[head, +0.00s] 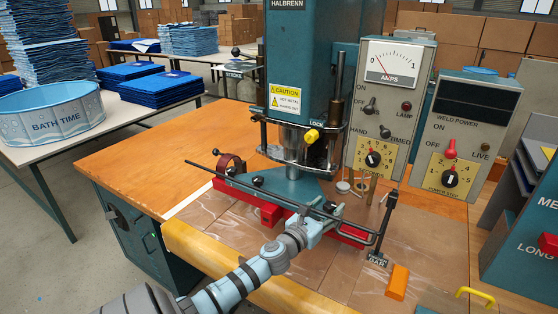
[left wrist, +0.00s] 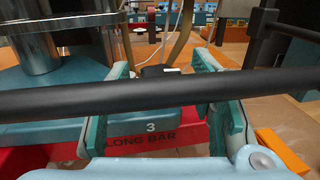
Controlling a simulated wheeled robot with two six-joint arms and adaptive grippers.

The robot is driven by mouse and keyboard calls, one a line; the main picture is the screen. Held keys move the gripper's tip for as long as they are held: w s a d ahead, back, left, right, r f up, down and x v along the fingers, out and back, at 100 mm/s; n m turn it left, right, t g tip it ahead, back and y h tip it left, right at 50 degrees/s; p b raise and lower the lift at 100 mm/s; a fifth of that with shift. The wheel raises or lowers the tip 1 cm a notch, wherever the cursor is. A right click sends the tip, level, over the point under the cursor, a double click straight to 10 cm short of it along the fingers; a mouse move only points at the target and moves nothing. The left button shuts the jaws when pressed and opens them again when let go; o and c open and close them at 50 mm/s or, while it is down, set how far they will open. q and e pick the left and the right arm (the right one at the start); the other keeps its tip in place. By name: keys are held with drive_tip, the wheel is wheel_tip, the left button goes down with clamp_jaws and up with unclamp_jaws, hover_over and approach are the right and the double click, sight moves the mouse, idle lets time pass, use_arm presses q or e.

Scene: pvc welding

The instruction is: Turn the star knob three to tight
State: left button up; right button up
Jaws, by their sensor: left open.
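The press's teal base plate (head: 292,192) stands on a red bar in the head view. A small black knob (head: 329,206) sits at the plate's right corner. In the left wrist view a dark knob (left wrist: 155,71) shows behind the mark "3", partly hidden by a black rod; its star shape cannot be made out. My left gripper (head: 314,221) is at this corner. Its teal fingers are open (left wrist: 160,85), one on each side of the knob in the picture. No contact with the knob is visible. My right gripper is not in view.
The black rod (left wrist: 150,95) crosses close before the wrist camera and runs along the press front (head: 270,190). The red long bar (left wrist: 150,142) lies below the plate. An upright black post (head: 386,225) and an orange block (head: 398,282) stand right of my gripper.

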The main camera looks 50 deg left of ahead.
use_arm(q)
drive_tip(key=n+y+b, duration=0.1)
drive_tip(key=f+n+y, duration=0.1)
drive_tip(key=y, duration=0.1)
drive_tip(key=shift+w+d+g+b, duration=0.1)
drive_tip(key=shift+d+g+b, duration=0.3)
drive_tip(key=p+v, duration=0.1)
drive_tip(key=v, duration=1.4)
drive_tip(key=s+d+f+n+g+p, duration=0.1)
drive_tip(key=s+f+n+g, duration=0.4)
drive_tip(key=f+n, duration=0.5)
drive_tip(key=s+f+n+g+h+p, duration=0.1)
drive_tip(key=s+f+n+g, duration=0.3)
drive_tip(key=f+n, duration=0.6)
drive_tip(key=shift+s+d+n+g+h, duration=0.3)
drive_tip(key=shift+s+d+n+g, duration=0.1)
drive_tip(key=shift+n, duration=0.1)
drive_tip(key=shift+f, duration=0.2)
